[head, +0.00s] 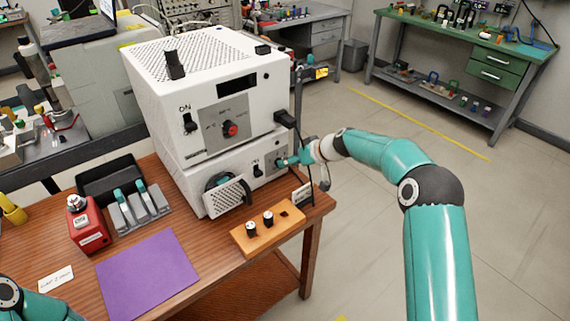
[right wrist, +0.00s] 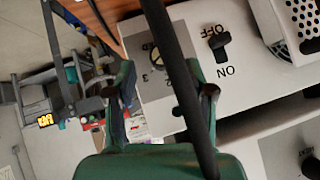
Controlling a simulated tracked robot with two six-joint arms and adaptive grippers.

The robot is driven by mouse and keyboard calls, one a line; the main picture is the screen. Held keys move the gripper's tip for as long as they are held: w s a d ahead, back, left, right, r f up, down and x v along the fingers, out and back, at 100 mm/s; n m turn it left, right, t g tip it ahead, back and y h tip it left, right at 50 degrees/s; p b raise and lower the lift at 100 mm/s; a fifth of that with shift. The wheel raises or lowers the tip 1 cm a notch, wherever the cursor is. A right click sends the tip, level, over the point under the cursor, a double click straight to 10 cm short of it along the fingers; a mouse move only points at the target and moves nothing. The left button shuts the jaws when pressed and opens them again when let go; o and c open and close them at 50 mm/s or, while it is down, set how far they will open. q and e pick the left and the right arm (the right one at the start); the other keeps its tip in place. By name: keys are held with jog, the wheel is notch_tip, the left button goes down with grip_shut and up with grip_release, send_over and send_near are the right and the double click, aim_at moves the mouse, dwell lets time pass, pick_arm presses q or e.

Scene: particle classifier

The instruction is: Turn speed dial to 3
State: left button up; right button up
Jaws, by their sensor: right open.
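A white two-part machine stands on the wooden table. The upper unit has a red-centred dial (head: 230,129). My left gripper is out of view.
A black ON/OFF switch (right wrist: 219,46) sits beside the dial panel. A black cable (right wrist: 178,70) crosses the right wrist view. Floor to the right is clear.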

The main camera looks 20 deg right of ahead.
jog(key=v, duration=0.8)
jog(key=shift+s, duration=0.1)
